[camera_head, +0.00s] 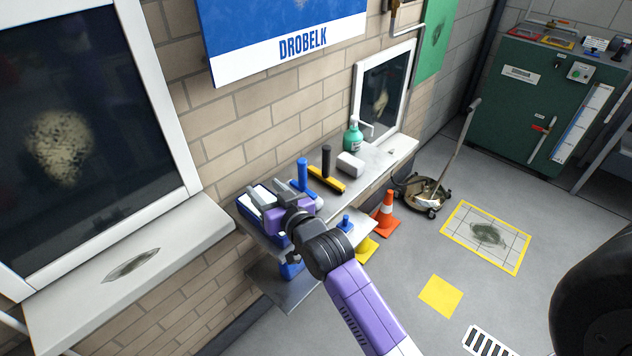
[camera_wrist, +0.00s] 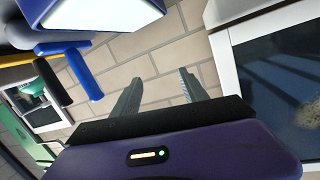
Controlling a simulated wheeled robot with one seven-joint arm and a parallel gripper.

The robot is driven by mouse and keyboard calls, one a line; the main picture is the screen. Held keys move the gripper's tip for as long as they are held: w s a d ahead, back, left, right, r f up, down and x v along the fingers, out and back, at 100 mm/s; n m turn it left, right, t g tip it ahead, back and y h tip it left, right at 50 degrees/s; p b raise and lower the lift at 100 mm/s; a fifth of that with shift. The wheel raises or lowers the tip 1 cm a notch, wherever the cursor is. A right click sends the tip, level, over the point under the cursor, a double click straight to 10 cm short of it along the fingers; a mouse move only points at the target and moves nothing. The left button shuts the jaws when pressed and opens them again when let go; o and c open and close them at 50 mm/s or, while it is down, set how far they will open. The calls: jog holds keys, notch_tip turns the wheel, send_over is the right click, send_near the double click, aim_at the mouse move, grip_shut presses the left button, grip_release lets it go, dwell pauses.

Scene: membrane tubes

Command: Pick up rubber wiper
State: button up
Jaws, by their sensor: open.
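Two T-shaped hand tools stand on the wall shelf, handles up. One is blue (camera_head: 303,170), and its handle also shows in the wrist view (camera_wrist: 86,76). The other has a black handle (camera_head: 326,160) and a yellow head (camera_head: 328,181); its black handle shows in the wrist view (camera_wrist: 50,82). I cannot tell for sure which is the rubber wiper. My gripper (camera_wrist: 158,88) is open and empty, with bare brick wall between its fingers. In the head view my wrist is left of and nearer than both tools, partly covering the shelf. Both tools lie left of my fingers in the wrist view.
A blue box with a white panel (camera_wrist: 98,12) is close to my gripper. A white block (camera_head: 350,165) and a green pump bottle (camera_head: 353,138) stand farther along the shelf (camera_head: 386,160). An orange cone (camera_head: 386,215) stands on the floor. A white-framed window (camera_head: 180,120) is at left.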

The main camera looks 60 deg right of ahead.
jog(key=w+d+r+m+g+p, duration=0.1)
jog(key=w+d+r, duration=0.15)
jog(key=d, duration=0.35)
jog(key=w+d+r+g+p, duration=0.1)
jog(key=w+d, duration=0.2)
jog(key=d, duration=0.2)
jog(key=m+g+y+p, duration=0.2)
jog(key=m+g+y, duration=0.2)
jog(key=g, duration=0.6)
send_over(326, 157)
jog(key=shift+w+a+f, duration=0.1)
jog(key=shift+w+f, duration=0.1)
jog(key=shift+f, duration=0.75)
jog(key=shift+s+f+g, duration=0.1)
jog(key=shift+f+g, duration=0.15)
jog(key=shift+g, duration=0.05)
jog(key=shift+p+x, duration=0.35)
jog(key=shift+x, duration=3.4)
jog(key=shift+s+r, duration=0.1)
jog(key=shift+s, duration=0.1)
grip_shut()
